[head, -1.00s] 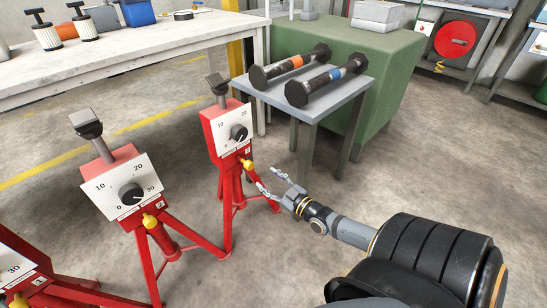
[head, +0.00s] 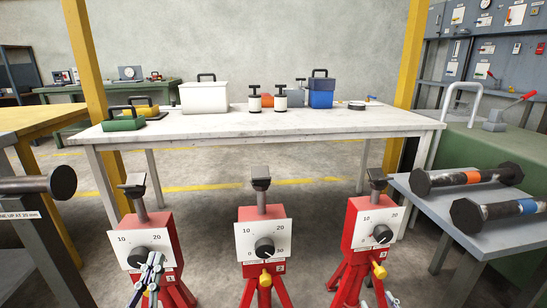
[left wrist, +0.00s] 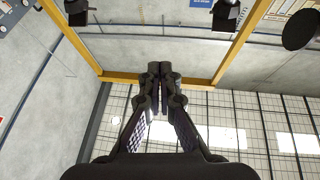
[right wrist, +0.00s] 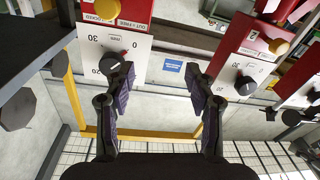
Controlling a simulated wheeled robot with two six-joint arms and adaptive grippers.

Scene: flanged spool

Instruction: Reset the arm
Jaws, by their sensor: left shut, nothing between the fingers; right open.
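My left gripper (head: 154,262) is shut and empty. In the head view it overlaps the lower front of the left red stand (head: 133,220); I cannot tell whether it touches. In the left wrist view its fingers (left wrist: 160,70) meet, pointing at bare wall. Only a bit of my right gripper (head: 388,298) shows at the bottom edge, below the right red stand (head: 353,217). In the right wrist view its fingers (right wrist: 158,78) are wide apart with nothing between them; a dial plate (right wrist: 115,48) shows behind the left finger. A middle red stand (head: 245,215) stands between the other two.
Two black flanged spools, one orange-banded (head: 467,178) and one blue-banded (head: 500,210), lie on a grey side table (head: 428,208) at right. Another dark flanged piece (head: 45,184) is at left on a grey stand. A white workbench (head: 215,125) stands behind. Yellow posts (head: 90,70) flank it.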

